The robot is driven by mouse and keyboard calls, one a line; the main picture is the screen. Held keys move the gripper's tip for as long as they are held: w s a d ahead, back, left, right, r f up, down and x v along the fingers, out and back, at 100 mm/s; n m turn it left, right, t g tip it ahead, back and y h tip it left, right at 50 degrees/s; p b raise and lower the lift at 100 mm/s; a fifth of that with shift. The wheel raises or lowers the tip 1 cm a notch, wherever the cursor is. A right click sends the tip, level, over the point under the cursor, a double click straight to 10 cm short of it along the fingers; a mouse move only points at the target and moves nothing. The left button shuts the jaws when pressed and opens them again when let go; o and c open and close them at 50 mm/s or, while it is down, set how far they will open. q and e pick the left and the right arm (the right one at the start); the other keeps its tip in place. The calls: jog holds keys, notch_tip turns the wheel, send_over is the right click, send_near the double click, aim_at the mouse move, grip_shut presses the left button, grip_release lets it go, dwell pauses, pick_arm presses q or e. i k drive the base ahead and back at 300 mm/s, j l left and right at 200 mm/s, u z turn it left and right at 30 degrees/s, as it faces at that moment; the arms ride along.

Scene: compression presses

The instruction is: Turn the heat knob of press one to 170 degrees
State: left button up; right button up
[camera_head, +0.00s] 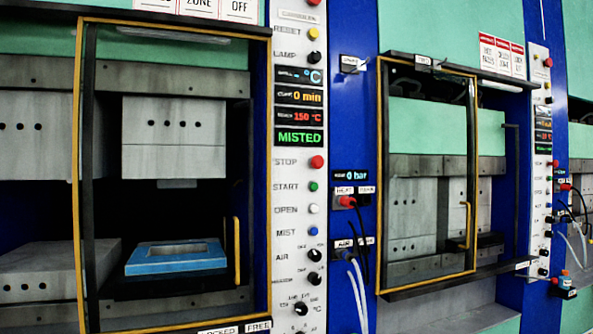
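The nearest press shows a white control panel (298,200) on its right side. At the bottom of the panel is a black knob (301,308) with a printed scale around it; a mark like 150 is at its left. Its pointer direction is too small to tell. Two more black knobs, an upper one (314,255) beside AIR and a lower one (314,279), sit above it. A red readout (300,116) shows 150 °C. I cannot read which press is number one. Neither of my grippers is in view.
A yellow-framed door (269,170) covers the near press, with a blue mould frame (177,257) inside. A second press (430,180) stands to the right, and part of a third is at the right edge. Hoses and cables (358,290) hang between the first two presses.

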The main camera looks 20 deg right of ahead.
aim_at(301, 308)
jog(key=l+z, duration=0.1)
jog(key=z, duration=0.25)
jog(key=l+z, duration=0.1)
jog(key=z, duration=0.25)
